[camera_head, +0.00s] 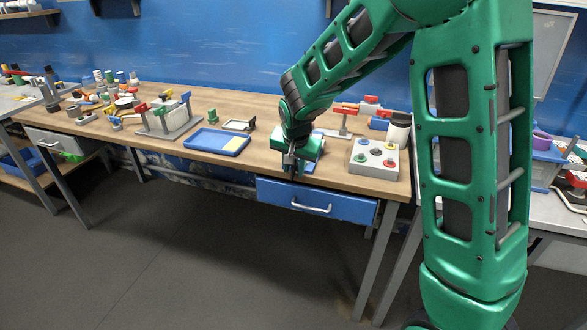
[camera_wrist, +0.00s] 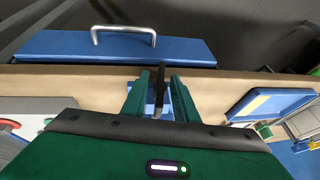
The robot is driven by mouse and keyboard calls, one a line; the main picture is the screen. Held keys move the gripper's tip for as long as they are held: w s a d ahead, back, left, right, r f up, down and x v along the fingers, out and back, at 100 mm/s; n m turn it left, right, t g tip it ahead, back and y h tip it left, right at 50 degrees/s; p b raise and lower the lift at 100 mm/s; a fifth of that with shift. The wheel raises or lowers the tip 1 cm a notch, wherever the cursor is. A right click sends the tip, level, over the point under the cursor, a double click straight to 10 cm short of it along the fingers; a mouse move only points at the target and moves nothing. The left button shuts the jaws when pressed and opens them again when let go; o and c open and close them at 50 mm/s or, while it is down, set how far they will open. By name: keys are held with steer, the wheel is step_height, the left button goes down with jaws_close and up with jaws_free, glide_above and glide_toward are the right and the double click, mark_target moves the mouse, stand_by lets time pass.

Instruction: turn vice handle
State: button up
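The vice is mostly hidden under my gripper at the front edge of the wooden bench. A small blue part, which looks like the vice body (camera_wrist: 150,97), shows between my fingers in the wrist view. A dark upright bar, which looks like the vice handle (camera_wrist: 160,78), stands between the two green fingers of my gripper (camera_wrist: 160,92). Gaps show on both sides of the bar, so my gripper looks open around it and not closed on it. In the head view my gripper (camera_head: 293,170) points down at the bench edge, and the handle is hard to make out.
A blue drawer (camera_head: 318,203) with a metal handle is below the bench edge. A blue tray (camera_head: 205,141) lies to the left, and a grey button box (camera_head: 374,158) stands to the right. Clamp stands (camera_head: 168,121) and small parts fill the left; the floor in front is clear.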

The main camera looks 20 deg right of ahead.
jaws_close()
steer(key=g+h, duration=0.2)
steer(key=h, duration=0.1)
steer(key=n+g+h, duration=0.1)
steer(key=shift+w+a, duration=0.15)
steer(key=shift+a, duration=0.1)
steer(key=g+h, duration=0.1)
steer(key=h, duration=0.1)
steer(key=n+g+h, duration=0.1)
steer(key=h, duration=0.2)
steer(key=shift+n+g, duration=0.3)
steer(key=shift+a+f+n+g+h, duration=0.1)
steer(key=shift+n+g+h, duration=0.3)
steer(key=shift+h, duration=0.65)
steer(key=shift+n+g+h, duration=0.2)
steer(key=shift+g+h, duration=0.4)
steer(key=shift+h, duration=0.45)
jaws_free()
steer(key=shift+w+f, duration=0.1)
